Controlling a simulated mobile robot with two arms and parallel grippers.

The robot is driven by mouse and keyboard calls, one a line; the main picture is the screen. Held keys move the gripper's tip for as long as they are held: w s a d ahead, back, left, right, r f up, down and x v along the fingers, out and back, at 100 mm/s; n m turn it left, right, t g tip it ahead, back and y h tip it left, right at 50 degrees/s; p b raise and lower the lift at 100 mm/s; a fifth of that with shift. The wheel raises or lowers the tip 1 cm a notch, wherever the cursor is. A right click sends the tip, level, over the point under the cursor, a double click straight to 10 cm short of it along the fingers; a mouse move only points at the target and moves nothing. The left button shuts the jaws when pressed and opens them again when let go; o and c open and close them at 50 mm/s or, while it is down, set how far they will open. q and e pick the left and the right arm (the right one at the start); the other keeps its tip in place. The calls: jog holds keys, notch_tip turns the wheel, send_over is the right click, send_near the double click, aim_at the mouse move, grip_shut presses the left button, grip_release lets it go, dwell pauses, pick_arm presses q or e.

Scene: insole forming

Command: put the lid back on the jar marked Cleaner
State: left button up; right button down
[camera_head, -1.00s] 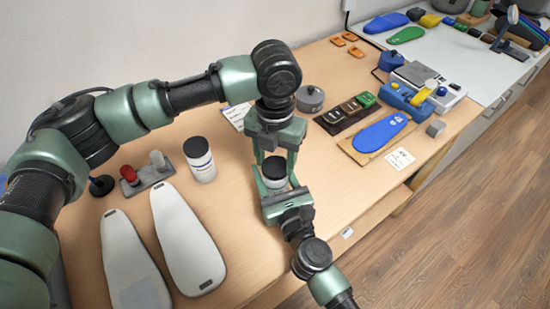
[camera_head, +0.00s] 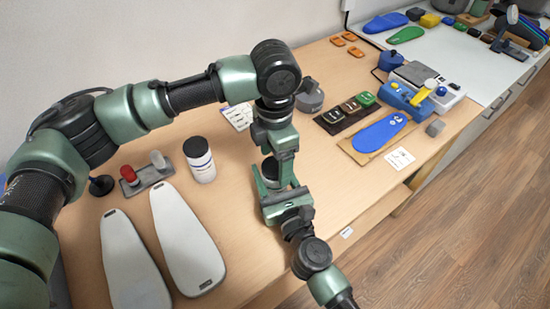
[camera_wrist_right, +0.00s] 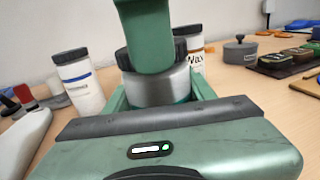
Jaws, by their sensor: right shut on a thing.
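My right gripper (camera_head: 277,188) comes from the lower right and is shut on a short pale jar (camera_wrist_right: 155,88) near the table's front edge. No label is readable on this jar. A black lid (camera_wrist_right: 124,60) shows at its top in the right wrist view; I cannot tell whether it is seated. My left gripper (camera_head: 279,164) points down over the jar. One left finger (camera_wrist_right: 148,38) covers the middle of the lid in the right wrist view; its grip is hidden. A white jar with a black lid (camera_head: 200,160) stands upright on the left; its label is too small to read.
A dark-lidded jar marked Wax (camera_wrist_right: 189,42) stands behind the held jar. Two pale insole forms (camera_head: 186,240) lie front left. A stand with red and grey knobs (camera_head: 148,174) is behind them. A grey pot (camera_head: 310,97) and a blue insole (camera_head: 380,133) lie right.

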pick_arm(q)
jog(key=shift+r, duration=2.25)
jog(key=shift+c, duration=0.3)
